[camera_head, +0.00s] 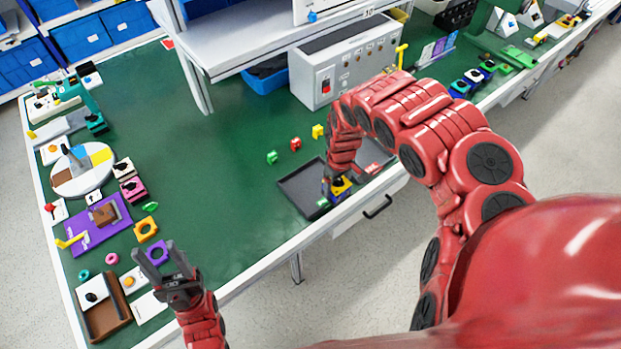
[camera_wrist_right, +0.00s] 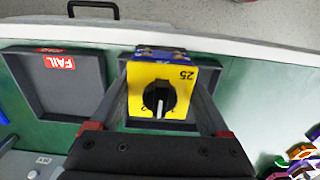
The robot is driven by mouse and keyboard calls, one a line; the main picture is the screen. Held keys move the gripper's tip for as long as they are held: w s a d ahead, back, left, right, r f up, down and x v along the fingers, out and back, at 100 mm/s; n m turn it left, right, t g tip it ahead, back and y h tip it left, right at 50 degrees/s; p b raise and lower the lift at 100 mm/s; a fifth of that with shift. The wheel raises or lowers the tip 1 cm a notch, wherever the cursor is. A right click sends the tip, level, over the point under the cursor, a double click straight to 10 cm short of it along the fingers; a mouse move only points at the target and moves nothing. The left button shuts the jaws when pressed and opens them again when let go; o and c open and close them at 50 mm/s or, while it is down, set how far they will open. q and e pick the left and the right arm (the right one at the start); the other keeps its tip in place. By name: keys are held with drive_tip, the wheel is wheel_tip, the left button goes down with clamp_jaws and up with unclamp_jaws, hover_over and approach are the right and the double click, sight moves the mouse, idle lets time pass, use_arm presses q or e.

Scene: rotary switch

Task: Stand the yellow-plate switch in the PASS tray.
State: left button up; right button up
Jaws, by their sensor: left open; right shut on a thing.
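The yellow-plate switch (camera_wrist_right: 162,78) has a black rotary knob with a white pointer, the mark 25 and a blue body. My right gripper (camera_wrist_right: 165,105) is shut on it, one finger on each side. In the head view the switch (camera_head: 341,187) is partly hidden by my right gripper (camera_head: 338,186). It is at the right side of a dark grey tray (camera_head: 300,190) with a small green label, whose text I cannot read. I cannot tell whether the switch touches the tray floor. My left gripper (camera_head: 165,262) is open and empty at the front left.
The FAIL tray (camera_wrist_right: 62,82) lies beside the grey tray and looks empty. Green (camera_head: 271,157), red (camera_head: 295,144) and yellow (camera_head: 317,131) small parts lie behind the trays. A grey control box (camera_head: 345,70) stands behind. The middle of the green bench top is clear.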

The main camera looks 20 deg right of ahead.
drive_tip(key=w+a+b, duration=0.2)
drive_tip(key=w+f+b, duration=0.1)
drive_tip(key=w, duration=0.1)
drive_tip(key=shift+a, duration=0.4)
drive_tip(key=w, duration=0.1)
drive_tip(key=w+a, duration=0.2)
drive_tip(key=shift+w+r, duration=0.15)
drive_tip(key=shift+w, duration=0.25)
drive_tip(key=shift+w+a+p, duration=0.3)
drive_tip(key=shift+w, duration=0.35)
drive_tip(key=shift+w, duration=0.1)
drive_tip(key=shift+a+f, duration=0.1)
drive_tip(key=shift+f, duration=0.3)
wheel_tip(320, 180, down, 2)
drive_tip(key=shift+f, duration=0.45)
